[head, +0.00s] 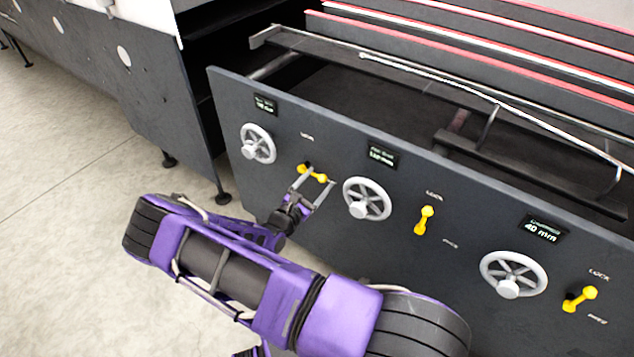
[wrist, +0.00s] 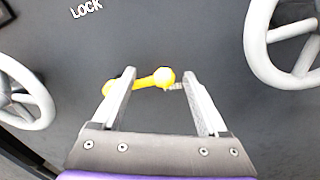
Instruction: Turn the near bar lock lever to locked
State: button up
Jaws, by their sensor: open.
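Three yellow lock levers are on the dark machine panel: a left one (head: 306,170), a middle one (head: 424,220) and a right one (head: 580,298). I cannot read which is the near bar's. My gripper (head: 317,178) is open at the left lever. In the wrist view my gripper (wrist: 159,78) has its fingers on either side of this lever's round knob (wrist: 165,77). The lever (wrist: 148,83) lies nearly sideways, its other end passing behind the left finger. The LOCK label (wrist: 86,8) is up and left of it. I cannot tell whether a finger touches it.
Grey handwheels sit beside the levers: a left one (head: 258,144), a middle one (head: 367,199) and a right one (head: 513,275). Small displays (head: 543,229) are above them. Metal rails (head: 440,80) run behind the panel. Open floor (head: 60,240) lies at left.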

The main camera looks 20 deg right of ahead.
grip_shut()
jog(key=shift+a, duration=0.1)
jog(key=shift+a+f, duration=0.1)
jog(key=shift+a, duration=0.05)
dwell(1.0)
